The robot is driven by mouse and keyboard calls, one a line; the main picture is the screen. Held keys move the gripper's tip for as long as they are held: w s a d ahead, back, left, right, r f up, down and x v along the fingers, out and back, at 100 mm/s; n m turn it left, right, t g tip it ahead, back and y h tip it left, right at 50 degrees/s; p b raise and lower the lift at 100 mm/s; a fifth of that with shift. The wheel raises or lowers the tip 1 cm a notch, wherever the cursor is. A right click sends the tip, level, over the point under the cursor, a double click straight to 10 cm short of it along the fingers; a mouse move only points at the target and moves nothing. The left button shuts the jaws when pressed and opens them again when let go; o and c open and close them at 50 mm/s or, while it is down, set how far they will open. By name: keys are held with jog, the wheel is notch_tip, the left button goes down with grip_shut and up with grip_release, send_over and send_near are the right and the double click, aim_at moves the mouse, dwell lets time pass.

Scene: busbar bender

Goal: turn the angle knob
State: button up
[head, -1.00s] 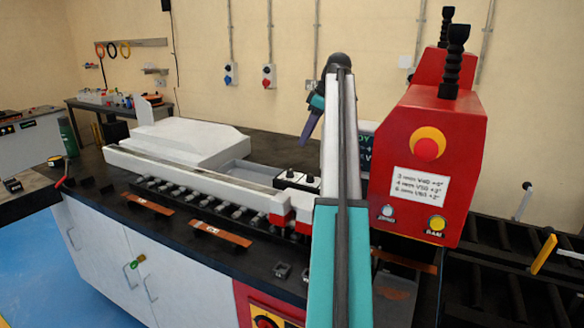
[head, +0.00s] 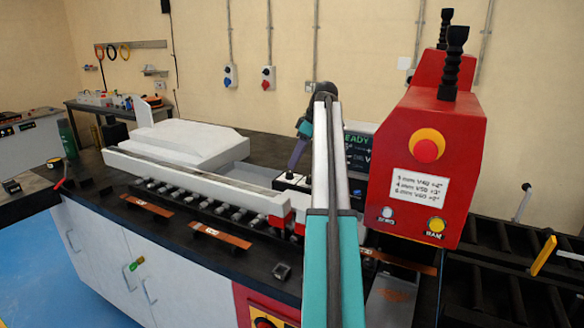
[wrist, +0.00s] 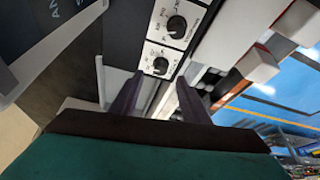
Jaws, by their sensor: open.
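One knob (wrist: 160,65) is just beyond the gap between my fingertips. The other knob (wrist: 176,25) is farther up. Their labels are too small to read, so I cannot tell which is the angle knob. My gripper (wrist: 157,85) has its two purple fingers apart, with nothing between them. In the head view my gripper (head: 294,166) points down at the control boxes (head: 289,183), partly hiding them. Contact with a knob cannot be made out.
A dark display (head: 360,152) reading READY stands behind my arm. A red housing (head: 425,150) with a red button is close at the right. A long white beam (head: 190,178) and several copper bars (head: 220,237) lie at the left.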

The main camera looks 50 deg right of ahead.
aim_at(289, 172)
jog(key=shift+p+x, duration=0.4)
jog(key=shift+x, duration=2.15)
